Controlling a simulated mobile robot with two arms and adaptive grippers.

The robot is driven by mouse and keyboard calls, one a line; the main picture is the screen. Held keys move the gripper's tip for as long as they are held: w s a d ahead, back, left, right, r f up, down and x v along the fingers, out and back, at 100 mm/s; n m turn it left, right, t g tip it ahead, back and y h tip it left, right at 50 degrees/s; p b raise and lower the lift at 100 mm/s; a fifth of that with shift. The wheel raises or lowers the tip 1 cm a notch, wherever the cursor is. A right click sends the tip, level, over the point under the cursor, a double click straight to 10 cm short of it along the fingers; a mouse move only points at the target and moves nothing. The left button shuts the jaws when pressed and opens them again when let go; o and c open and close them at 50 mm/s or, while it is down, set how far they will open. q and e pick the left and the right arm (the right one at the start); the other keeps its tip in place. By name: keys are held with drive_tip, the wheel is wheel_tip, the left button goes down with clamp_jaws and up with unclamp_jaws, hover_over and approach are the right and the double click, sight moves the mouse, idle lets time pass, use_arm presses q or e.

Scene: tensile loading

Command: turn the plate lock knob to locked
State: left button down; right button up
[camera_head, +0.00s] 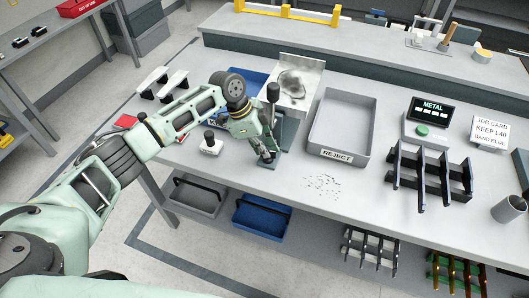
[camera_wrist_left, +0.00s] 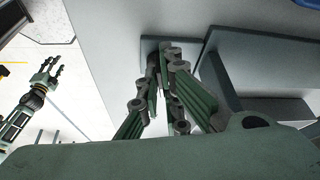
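My left gripper (camera_head: 267,158) reaches down onto a small grey base at the table's front, left of the reject tray. In the left wrist view its fingers (camera_wrist_left: 163,62) come close together over a square grey plate (camera_wrist_left: 147,46). The plate lock knob cannot be made out; the fingertips may hide it. I cannot tell whether they grip anything. A dark upright handle with a rounded top (camera_head: 273,92) stands just behind the gripper. My right gripper (camera_wrist_left: 45,74) shows only in the left wrist view, away from the table, with fingers spread and empty.
A grey REJECT tray (camera_head: 366,149) stands to the right. A small white block with a black knob (camera_head: 210,146) stands left of the gripper. A blue bin (camera_head: 247,76) and a metal-plated box (camera_head: 306,73) are behind. Dark racks (camera_head: 430,178) stand at right.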

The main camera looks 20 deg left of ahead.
use_arm(q)
drive_tip(key=shift+w+m+b, duration=0.1)
drive_tip(key=shift+m+b, duration=0.2)
drive_tip(key=shift+m, duration=0.3)
drive_tip(key=c, duration=2)
unclamp_jaws()
drive_tip(key=shift+r, duration=0.1)
